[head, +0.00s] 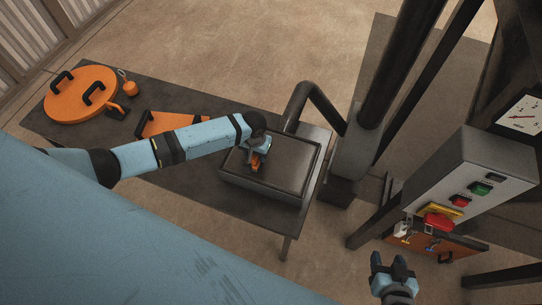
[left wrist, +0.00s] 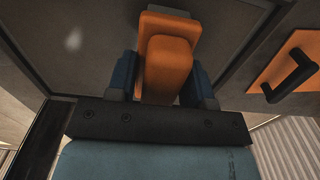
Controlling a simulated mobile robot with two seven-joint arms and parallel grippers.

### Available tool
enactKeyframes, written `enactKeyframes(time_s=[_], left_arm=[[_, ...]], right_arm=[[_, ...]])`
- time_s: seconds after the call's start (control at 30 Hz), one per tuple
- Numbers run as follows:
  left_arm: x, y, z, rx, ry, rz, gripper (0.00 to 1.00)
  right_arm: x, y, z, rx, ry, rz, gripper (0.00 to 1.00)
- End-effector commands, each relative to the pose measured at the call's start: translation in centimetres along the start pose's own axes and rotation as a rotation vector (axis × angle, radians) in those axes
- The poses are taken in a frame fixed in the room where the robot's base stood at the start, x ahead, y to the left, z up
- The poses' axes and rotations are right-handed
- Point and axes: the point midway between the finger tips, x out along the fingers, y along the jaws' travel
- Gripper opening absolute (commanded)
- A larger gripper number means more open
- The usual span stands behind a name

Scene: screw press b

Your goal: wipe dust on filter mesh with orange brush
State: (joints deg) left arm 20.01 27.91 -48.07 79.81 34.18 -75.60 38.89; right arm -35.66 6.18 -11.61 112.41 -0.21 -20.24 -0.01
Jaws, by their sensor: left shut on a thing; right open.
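An orange brush (left wrist: 170,62) is held between the two dark blue fingers of my left gripper (left wrist: 160,80) in the left wrist view. In the head view my left gripper (head: 259,150) is over the dark filter mesh (head: 292,160), near its left part, with a bit of orange showing below it. I cannot tell whether the brush touches the mesh. The mesh also fills the back of the left wrist view (left wrist: 95,50), with one pale smudge of dust (left wrist: 73,39) to the left of the brush. My right gripper (head: 392,265) is open and empty at the lower right, away from the table.
The mesh lies in a grey box at the right end of a dark table (head: 185,180). An orange round lid (head: 78,97) with black handles and an orange plate (head: 165,122) lie to the left. A control box (head: 470,185) and press columns stand right.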

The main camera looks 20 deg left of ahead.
Motion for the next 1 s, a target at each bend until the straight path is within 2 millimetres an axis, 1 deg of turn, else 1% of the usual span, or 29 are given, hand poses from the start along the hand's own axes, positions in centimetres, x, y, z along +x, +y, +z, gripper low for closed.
enactKeyframes(time_s=[0.23,0.5,0.6,1.0], left_arm=[[-0.3,0.0,-0.1,0.0,0.001,0.001,0.21],[-3.1,0.0,-0.1,0.0,0.002,0.001,0.21],[-3.8,0.0,-0.1,0.0,0.001,0.001,0.21],[-4.1,0.0,-0.1,-0.001,0.001,0.001,0.21]], right_arm=[[0.0,0.0,0.0,0.0,0.0,0.0,0.53],[0.0,0.1,-0.1,0.0,0.001,0.001,0.53],[0.0,0.1,-0.1,0.0,0.001,0.001,0.53],[0.0,0.1,-0.1,0.0,0.001,0.001,0.53]])
